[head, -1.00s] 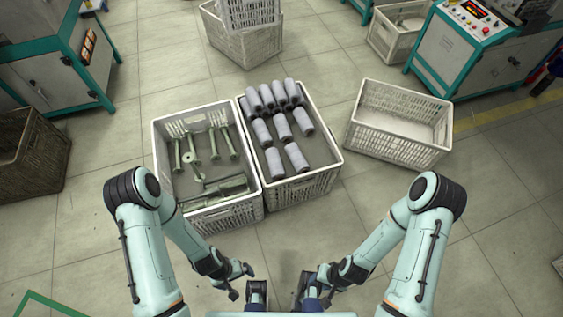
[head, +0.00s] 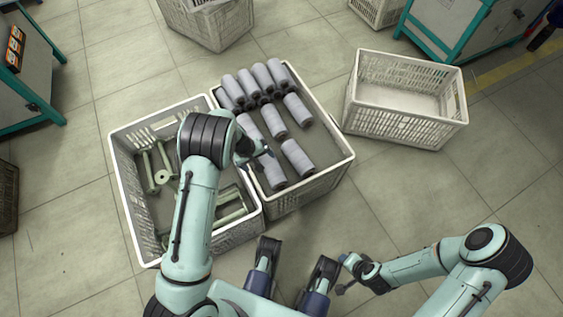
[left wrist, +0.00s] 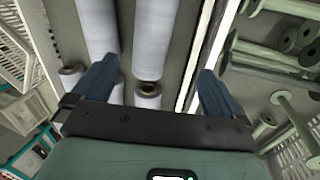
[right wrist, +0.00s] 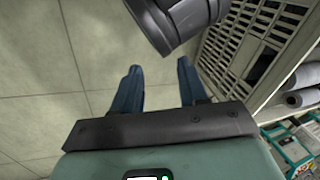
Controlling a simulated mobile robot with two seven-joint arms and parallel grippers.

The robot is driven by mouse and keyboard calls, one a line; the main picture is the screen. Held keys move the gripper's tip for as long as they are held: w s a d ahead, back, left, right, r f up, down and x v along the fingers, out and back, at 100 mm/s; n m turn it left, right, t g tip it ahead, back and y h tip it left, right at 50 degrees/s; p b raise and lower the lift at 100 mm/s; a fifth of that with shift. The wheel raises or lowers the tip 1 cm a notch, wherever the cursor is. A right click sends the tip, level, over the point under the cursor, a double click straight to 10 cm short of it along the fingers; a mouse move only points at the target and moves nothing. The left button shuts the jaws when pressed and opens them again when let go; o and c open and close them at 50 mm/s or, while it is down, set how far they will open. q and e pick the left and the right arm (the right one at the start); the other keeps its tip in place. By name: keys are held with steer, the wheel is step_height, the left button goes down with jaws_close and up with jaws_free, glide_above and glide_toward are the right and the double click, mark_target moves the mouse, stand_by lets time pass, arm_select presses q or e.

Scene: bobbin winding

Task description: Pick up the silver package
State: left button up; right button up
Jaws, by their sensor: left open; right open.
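Several silver-grey packages (head: 297,158) lie in the right-hand crate (head: 312,193), with a tight row at its far end. My left gripper (head: 250,160) is open and empty, above this crate near its left wall, beside the front packages. In the left wrist view a package (left wrist: 155,35) and another package (left wrist: 97,25) show between and beyond the open fingers (left wrist: 153,88). I cannot tell whether the fingers touch anything. My left arm hides part of the crates. My right gripper (head: 346,275) is open and empty, over the floor in front of the crates.
The left-hand crate (head: 125,195) holds several green bobbins (head: 161,177) and adjoins the package crate. An empty white crate (head: 400,128) stands at the right. Another crate (head: 212,28) stands behind. Machines (head: 470,25) stand at the back. The floor at right is clear.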

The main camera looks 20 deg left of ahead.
mark_target(270, 167)
arm_select(q)
steer(key=x, duration=0.2)
steer(key=b+x, duration=0.1)
steer(key=x, duration=0.1)
steer(key=b+x, duration=0.1)
steer(key=x, duration=0.1)
steer(key=shift+w+d, duration=0.2)
steer(key=shift+w, duration=0.2)
steer(key=shift+w+d+f, duration=0.1)
steer(key=shift+w+f, duration=0.05)
steer(key=shift+f, duration=0.4)
steer(key=x, duration=0.1)
steer(key=b+x, duration=0.1)
steer(key=x, duration=0.1)
steer(key=b+x, duration=0.1)
steer(key=x, duration=0.1)
steer(key=shift+w+d+f, duration=0.1)
steer(key=shift+d, duration=0.2)
steer(key=shift+w+f, duration=0.1)
steer(key=shift+f, duration=0.15)
arm_select(e)
step_height(270, 167, down, 7)
steer(key=s+d, duration=0.2)
steer(key=shift+s+d+m+g, duration=0.2)
steer(key=shift+m+g, duration=0.1)
steer(key=shift+g, duration=0.1)
arm_select(q)
steer(key=shift+c, duration=0.3)
arm_select(e)
steer(key=shift+r, duration=0.1)
